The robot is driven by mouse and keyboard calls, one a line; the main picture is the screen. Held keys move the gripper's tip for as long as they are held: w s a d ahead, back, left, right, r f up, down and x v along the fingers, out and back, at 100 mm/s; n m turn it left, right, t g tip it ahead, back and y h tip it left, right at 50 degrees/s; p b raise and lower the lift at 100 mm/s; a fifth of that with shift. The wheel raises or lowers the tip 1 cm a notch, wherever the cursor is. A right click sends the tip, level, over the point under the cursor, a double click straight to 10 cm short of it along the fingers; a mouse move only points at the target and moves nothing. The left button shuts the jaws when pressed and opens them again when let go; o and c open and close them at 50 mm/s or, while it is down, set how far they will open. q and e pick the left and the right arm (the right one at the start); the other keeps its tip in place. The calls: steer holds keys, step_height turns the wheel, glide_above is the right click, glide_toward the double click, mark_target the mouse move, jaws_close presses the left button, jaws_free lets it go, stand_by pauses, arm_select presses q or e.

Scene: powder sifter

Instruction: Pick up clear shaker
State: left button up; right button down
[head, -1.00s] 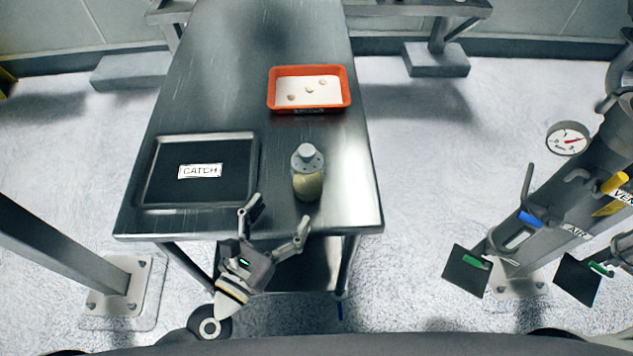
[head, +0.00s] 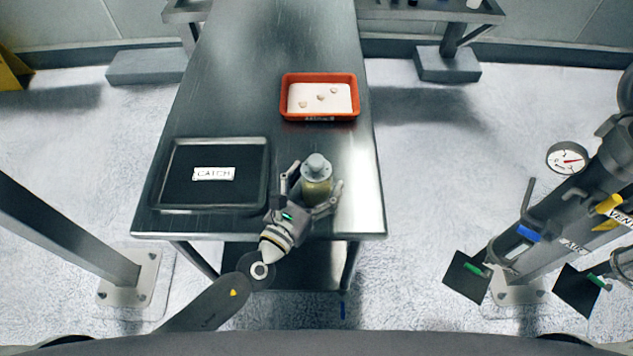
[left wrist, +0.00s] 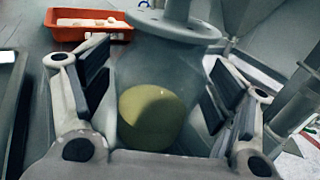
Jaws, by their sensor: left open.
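The clear shaker (head: 316,180) stands upright on the steel table, with a grey cap and yellowish powder inside. In the left wrist view the shaker (left wrist: 155,95) fills the middle, its powder low in the body. My left gripper (head: 312,186) is open, with one finger on each side of the shaker. In the left wrist view the open fingers (left wrist: 155,85) flank the shaker, and a gap shows at the left finger. The lower part of the shaker is partly hidden by the gripper in the head view. My right gripper is not in view.
An orange tray (head: 320,117) with white powder and a few small lumps sits behind the shaker. A dark tray labelled CATCH (head: 216,203) lies to the left. The steel table (head: 262,60) is clear toward the back. A pipe stand with a gauge (head: 567,158) is at right.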

mark_target(310, 180)
arm_select(q)
steer(key=shift+c, duration=0.4)
steer(key=c, duration=1.1)
steer(key=shift+r, duration=0.1)
step_height(310, 180, up, 4)
steer(key=shift+f+p, duration=0.1)
steer(key=shift+p, duration=1.15)
steer(key=s+a+r, duration=0.1)
steer(key=s+r, duration=0.2)
steer(key=s, duration=0.1)
steer(key=s+a+r+p, duration=0.1)
steer(key=s+a+r, duration=0.1)
steer(key=s, duration=0.3)
steer(key=s+a+r+p, duration=0.1)
steer(key=s+r, duration=0.3)
steer(key=shift+s+a, duration=0.2)
steer(key=shift+s, duration=0.05)
